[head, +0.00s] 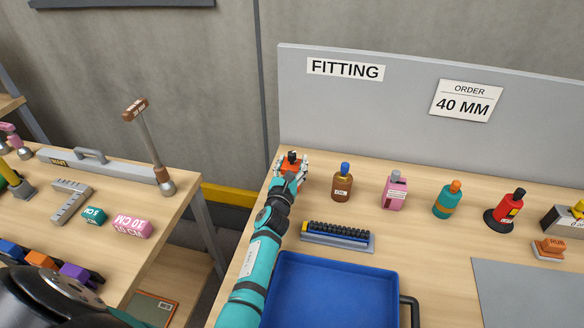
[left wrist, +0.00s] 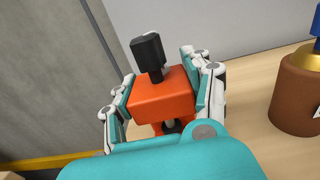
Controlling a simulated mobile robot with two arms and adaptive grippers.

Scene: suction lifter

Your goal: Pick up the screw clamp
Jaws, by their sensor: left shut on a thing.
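The screw clamp is taken to be the orange block with a black knob on top; it shows in the left wrist view (left wrist: 160,95) and in the head view (head: 291,168). It is at the back left corner of the fitting table. My left gripper (head: 290,176) is shut on it, with one finger on each side of the orange body in the left wrist view (left wrist: 160,102). Its lower part is largely hidden by my gripper. I cannot tell whether it touches the table. My right gripper is not in view.
A brown oil bottle (head: 341,186) stands just right of my left gripper. A pink bottle (head: 394,191), a teal bottle (head: 447,200) and a red bottle (head: 505,209) follow. A grey panel (head: 400,150) rises behind. A blue tray (head: 390,278) and a black brush-like strip (head: 338,231) lie in front.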

